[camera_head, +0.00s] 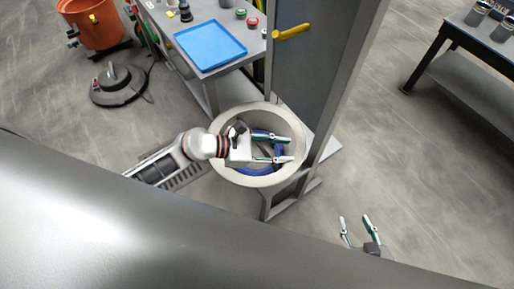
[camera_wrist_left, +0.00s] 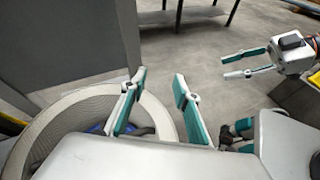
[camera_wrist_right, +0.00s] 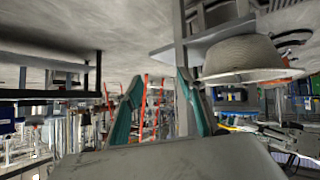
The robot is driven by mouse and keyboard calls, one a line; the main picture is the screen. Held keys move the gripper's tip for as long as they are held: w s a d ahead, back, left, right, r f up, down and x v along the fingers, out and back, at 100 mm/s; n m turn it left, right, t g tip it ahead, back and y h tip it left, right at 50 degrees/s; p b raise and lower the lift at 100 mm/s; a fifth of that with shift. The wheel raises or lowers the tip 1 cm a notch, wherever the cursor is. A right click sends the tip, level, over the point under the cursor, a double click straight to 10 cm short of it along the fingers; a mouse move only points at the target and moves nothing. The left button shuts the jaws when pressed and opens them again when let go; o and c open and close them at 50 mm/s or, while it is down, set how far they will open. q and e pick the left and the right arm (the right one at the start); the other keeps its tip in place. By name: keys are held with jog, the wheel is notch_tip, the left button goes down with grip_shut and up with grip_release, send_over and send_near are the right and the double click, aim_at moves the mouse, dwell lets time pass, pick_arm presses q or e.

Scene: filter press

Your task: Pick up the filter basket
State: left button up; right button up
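The filter basket looks to be the round beige bowl (camera_head: 231,174) beside the grey column, with something blue inside it. My left gripper (camera_head: 287,150) is open, and in the head view its fingers overlap the bowl's opening and its right rim. In the left wrist view the bowl's rim (camera_wrist_left: 75,98) passes behind one finger, and nothing is visible between the fingers; contact cannot be told. My right gripper (camera_head: 358,225) is open and empty, below and right of the bowl in the head view. The bowl (camera_wrist_right: 240,58) also shows in the right wrist view, apart from that gripper.
A grey column (camera_head: 312,75) with a yellow handle (camera_head: 292,32) stands just behind the bowl. A bench with a blue tray (camera_head: 210,45) is at upper left, near an orange bucket (camera_head: 95,25). A dark table (camera_head: 460,55) is at far right. Floor between is clear.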

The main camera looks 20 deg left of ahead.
pick_arm(q)
jog(key=w+a+f+m+g+y+b, duration=0.1)
jog(key=w+a+f+m+y, duration=0.35)
jog(key=a+m, duration=0.2)
jog(key=w+a+f+m+y, duration=0.3)
jog(key=a+f+m, duration=0.2)
jog(key=a, duration=0.3)
jog(key=x, duration=0.2)
jog(key=b+x, duration=0.1)
jog(key=x, duration=0.2)
jog(key=b+x, duration=0.1)
jog(key=x, duration=0.1)
jog(key=shift+s+d+f, duration=0.2)
grip_shut()
jog(key=shift+w+r, duration=0.15)
